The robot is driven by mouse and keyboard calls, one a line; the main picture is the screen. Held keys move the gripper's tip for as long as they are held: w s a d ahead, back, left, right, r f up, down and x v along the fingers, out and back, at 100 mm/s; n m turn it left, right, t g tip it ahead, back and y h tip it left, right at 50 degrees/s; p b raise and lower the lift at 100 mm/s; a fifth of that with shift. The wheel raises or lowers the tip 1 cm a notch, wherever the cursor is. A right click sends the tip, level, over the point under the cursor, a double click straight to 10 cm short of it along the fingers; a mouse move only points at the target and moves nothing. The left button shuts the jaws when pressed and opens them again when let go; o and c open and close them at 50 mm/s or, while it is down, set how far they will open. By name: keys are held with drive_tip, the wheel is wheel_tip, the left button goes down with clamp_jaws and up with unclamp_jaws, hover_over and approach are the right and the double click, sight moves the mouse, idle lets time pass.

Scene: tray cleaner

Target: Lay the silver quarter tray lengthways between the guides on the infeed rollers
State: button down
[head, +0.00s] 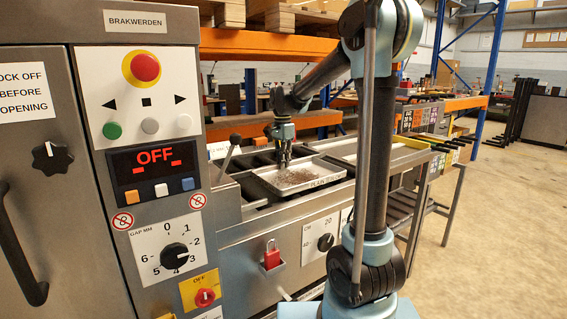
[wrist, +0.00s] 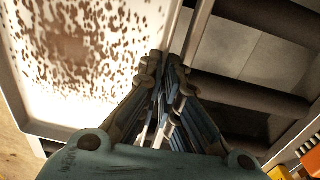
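The silver quarter tray (head: 268,184) is over the infeed bed in the head view, with brown specks on its floor and lettering on its near wall. Its pale rim and speckled floor fill the left of the wrist view (wrist: 28,90). My gripper (head: 284,163) points down at the tray's far side. In the wrist view my gripper's fingers (wrist: 165,70) come together at the tray's rim and look closed on it; the fingers hide the pinch itself. Dark rollers (wrist: 225,92) show beside the tray. I cannot tell whether the tray touches the rollers or guides.
The machine cabinet (head: 140,75) with its buttons, knobs and OFF display stands at the left. A lever (head: 231,150) rises beside the infeed. A red padlock (head: 271,254) hangs on the front panel. An orange rack beam (head: 290,46) runs behind. The floor at the right is clear.

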drive_tip(key=c, duration=1.7)
unclamp_jaws()
drive_tip(key=shift+f, duration=0.1)
